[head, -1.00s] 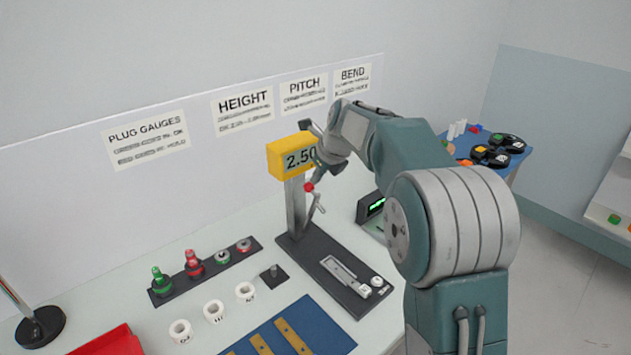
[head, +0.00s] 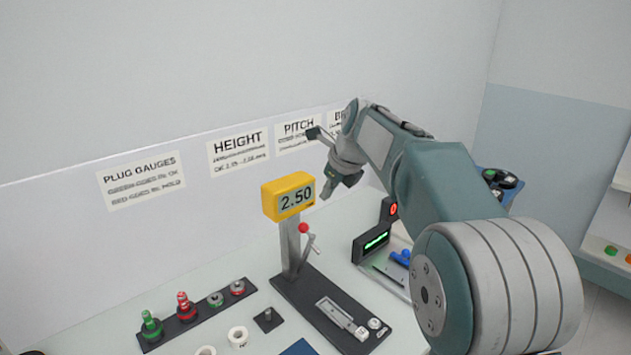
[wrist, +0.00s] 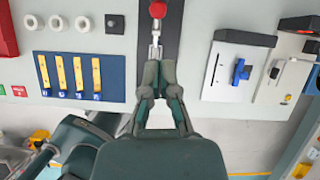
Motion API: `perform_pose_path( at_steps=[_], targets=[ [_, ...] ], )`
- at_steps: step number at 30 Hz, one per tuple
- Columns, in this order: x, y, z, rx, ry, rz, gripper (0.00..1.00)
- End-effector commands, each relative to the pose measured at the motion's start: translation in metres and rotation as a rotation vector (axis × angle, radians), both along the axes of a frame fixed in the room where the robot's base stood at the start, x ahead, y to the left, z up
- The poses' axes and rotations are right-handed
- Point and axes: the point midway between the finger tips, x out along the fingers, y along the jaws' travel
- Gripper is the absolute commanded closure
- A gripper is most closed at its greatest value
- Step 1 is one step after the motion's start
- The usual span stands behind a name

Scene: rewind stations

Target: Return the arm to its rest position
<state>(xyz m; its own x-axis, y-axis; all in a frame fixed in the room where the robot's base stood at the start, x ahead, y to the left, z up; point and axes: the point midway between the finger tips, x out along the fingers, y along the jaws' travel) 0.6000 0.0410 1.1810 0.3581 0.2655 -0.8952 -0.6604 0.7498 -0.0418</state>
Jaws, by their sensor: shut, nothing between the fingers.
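My arm reaches in from the right in the head view, and my gripper (head: 328,191) hangs in the air up and right of the yellow height gauge display (head: 288,195), which reads 2.50. In the wrist view the gripper (wrist: 157,66) is shut with nothing between its fingers and points toward the gauge's lever with the red knob (wrist: 157,9). That red knob also shows in the head view (head: 303,228), below the gripper. The gripper looks apart from the gauge.
A black gauge base (head: 300,297) stands on the bench. A device with a green display (head: 375,240) is to its right. Green and red plug gauges (head: 183,306) sit at front left. The wrist view shows a blue mat (wrist: 78,92) with yellow strips. Space above the bench is open.

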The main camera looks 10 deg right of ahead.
Motion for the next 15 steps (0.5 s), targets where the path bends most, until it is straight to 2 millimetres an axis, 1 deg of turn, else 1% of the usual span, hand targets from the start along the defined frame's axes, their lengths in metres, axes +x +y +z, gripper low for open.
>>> perform_pose_path(
  at_steps=[2,7,11,15],
  targets=[
    [-0.014,-0.001,0.007,-0.038,-0.028,0.068,1.00],
    [-0.063,-0.006,0.017,-0.197,-0.118,0.345,1.00],
    [-0.103,-0.010,0.019,-0.329,-0.181,0.579,1.00],
    [-0.147,-0.015,0.016,-0.471,-0.240,0.832,1.00]
  ],
)
